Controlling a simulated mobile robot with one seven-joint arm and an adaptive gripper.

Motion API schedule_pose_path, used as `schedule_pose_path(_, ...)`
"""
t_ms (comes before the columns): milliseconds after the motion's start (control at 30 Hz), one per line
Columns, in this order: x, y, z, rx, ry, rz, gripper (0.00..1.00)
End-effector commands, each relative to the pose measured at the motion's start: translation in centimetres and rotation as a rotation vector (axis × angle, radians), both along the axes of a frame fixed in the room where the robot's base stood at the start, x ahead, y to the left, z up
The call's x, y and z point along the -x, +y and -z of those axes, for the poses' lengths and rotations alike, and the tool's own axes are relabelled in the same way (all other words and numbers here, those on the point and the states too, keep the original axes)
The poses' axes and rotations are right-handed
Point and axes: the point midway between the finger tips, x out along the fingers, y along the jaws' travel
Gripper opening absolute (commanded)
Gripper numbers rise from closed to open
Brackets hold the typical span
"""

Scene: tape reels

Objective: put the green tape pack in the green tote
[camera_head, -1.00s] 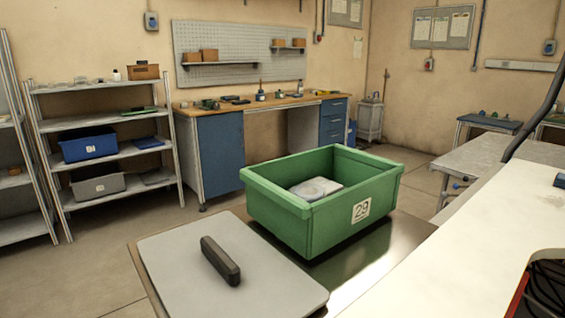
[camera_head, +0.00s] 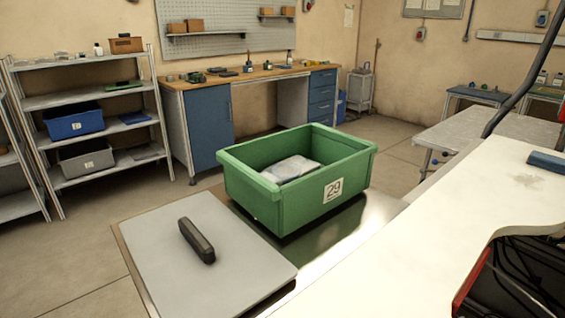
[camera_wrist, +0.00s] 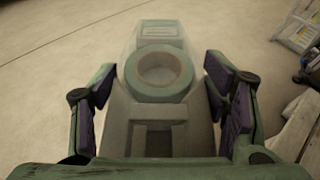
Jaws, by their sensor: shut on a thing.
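The green tote (camera_head: 277,208), with a label reading 29, stands open on a low metal-topped table in the head view. A pale, flat pack (camera_head: 291,169) lies inside it. My gripper (camera_wrist: 158,92) shows only in the wrist view. It is shut on the green tape pack (camera_wrist: 163,73), a clear wrapped pack with a greenish tape ring in it. The pack sits between the two dark-padded fingers, with open floor below. My gripper and the held pack are out of the head view.
A grey lid (camera_head: 150,251) with a black handle (camera_head: 197,240) lies left of the tote. A white worktop (camera_head: 460,220) with a blue item (camera_head: 546,162) fills the right foreground. A shelf rack (camera_head: 95,100) and a blue-fronted workbench (camera_head: 206,122) stand behind.

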Motion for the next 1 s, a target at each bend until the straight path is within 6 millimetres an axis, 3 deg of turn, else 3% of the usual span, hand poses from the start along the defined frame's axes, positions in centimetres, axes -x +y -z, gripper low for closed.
schedule_pose_path(100,1.6,0.1,2.5,-0.004,-0.003,0.012,0.34)
schedule_pose_path(233,2.4,0.0,3.5,0.001,-0.006,0.019,0.34)
schedule_pose_path(400,2.7,0.0,3.4,0.000,-0.008,0.022,0.34)
schedule_pose_path(700,6.8,0.1,1.3,0.002,-0.009,0.019,0.34)
schedule_pose_path(1000,6.9,0.1,1.4,0.005,-0.007,0.015,0.34)
